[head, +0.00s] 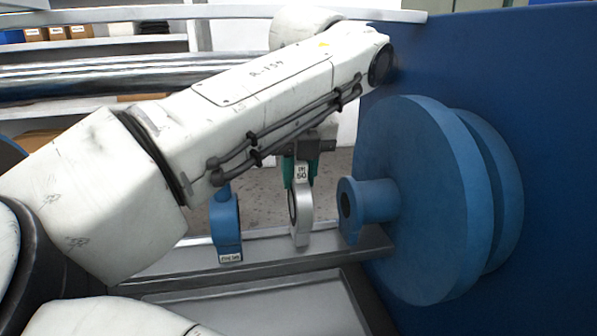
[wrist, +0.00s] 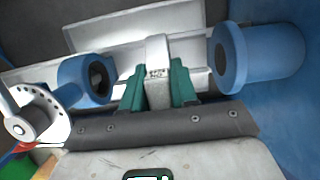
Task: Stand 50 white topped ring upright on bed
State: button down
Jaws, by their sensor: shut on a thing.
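The grey ring with a white top marked 50 (head: 301,212) hangs upright beneath my arm in the head view. My gripper (head: 300,172), with green fingers, is shut on its top. In the wrist view the ring (wrist: 158,72) sits between the two green fingertips of my gripper (wrist: 158,88). The ring's lower edge is close to the grey bed (head: 270,250); I cannot tell whether it touches. A blue valve ring (head: 227,226) with a white label stands upright on the bed to the left, apart from the held ring.
A blue flanged pipe stub (head: 370,200) on a large blue disc (head: 425,190) is close to the right of the held ring. A blue wall (head: 550,120) stands behind it. A grey tray (head: 260,305) lies in front of the bed. A lever handle (wrist: 28,118) shows at left.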

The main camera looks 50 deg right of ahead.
jog(key=shift+f+b, duration=0.95)
jog(key=shift+b, duration=0.15)
dwell(3.1)
jog(key=c, duration=1.4)
grip_release()
jog(key=shift+o, duration=0.2)
jog(key=shift+o, duration=0.6)
jog(key=o, duration=0.6)
jog(key=shift+c, duration=0.2)
jog(key=shift+r, duration=0.15)
jog(key=p+v, duration=0.4)
jog(key=v, duration=0.6)
jog(key=shift+r, duration=0.35)
jog(key=shift+s, duration=0.1)
